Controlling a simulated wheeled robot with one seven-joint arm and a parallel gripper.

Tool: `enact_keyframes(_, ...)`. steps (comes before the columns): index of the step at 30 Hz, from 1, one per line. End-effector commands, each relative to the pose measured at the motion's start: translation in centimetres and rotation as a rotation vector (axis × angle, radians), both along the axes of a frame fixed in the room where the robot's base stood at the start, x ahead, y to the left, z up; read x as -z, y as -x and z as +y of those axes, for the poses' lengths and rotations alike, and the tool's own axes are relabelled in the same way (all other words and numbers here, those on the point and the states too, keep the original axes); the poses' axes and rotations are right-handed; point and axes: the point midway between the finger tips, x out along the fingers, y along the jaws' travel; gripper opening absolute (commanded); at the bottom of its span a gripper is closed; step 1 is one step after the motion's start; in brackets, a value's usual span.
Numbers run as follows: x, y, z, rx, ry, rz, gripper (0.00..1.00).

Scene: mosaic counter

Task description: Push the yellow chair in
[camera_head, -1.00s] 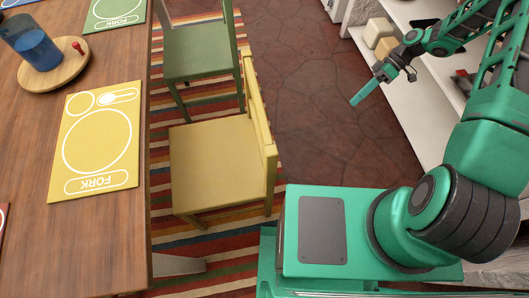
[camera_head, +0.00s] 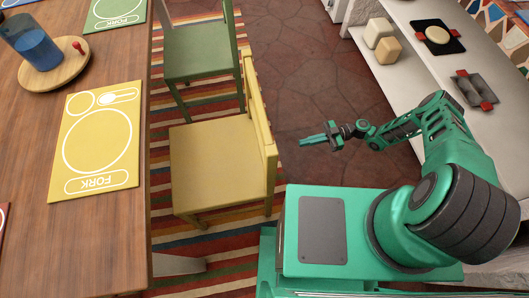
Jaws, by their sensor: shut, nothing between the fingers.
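The yellow chair (camera_head: 215,160) stands upright on the striped rug, its backrest on the right and its seat facing the wooden table (camera_head: 120,235). Its seat's left edge is a little right of the table edge. My gripper (camera_head: 304,141) is to the right of the chair's backrest, apart from it, with its fingertips pointing left toward it. The fingers are together and hold nothing. The chair's far legs are mostly hidden beneath the seat.
A green chair (camera_head: 200,52) stands just beyond the yellow one. The table bears a yellow placemat (camera_head: 98,140) and a wooden board (camera_head: 70,72) with a blue cup (camera_head: 35,48). White shelves (camera_head: 420,75) line the right. Open floor (camera_head: 300,65) lies between.

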Motion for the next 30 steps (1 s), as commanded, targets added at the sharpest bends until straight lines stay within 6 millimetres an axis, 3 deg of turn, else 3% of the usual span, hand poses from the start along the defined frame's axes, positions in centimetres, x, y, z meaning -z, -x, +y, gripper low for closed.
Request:
enact_keyframes(11, 1.0, 1.5, 2.8, 0.024, -0.061, -0.042, 0.00)
enact_keyframes(24, 1.0, 4.0, 11.1, 0.022, -0.061, -0.041, 0.00)
enact_keyframes(30, 1.0, 4.6, 13.5, 0.024, -0.060, -0.041, 0.00)
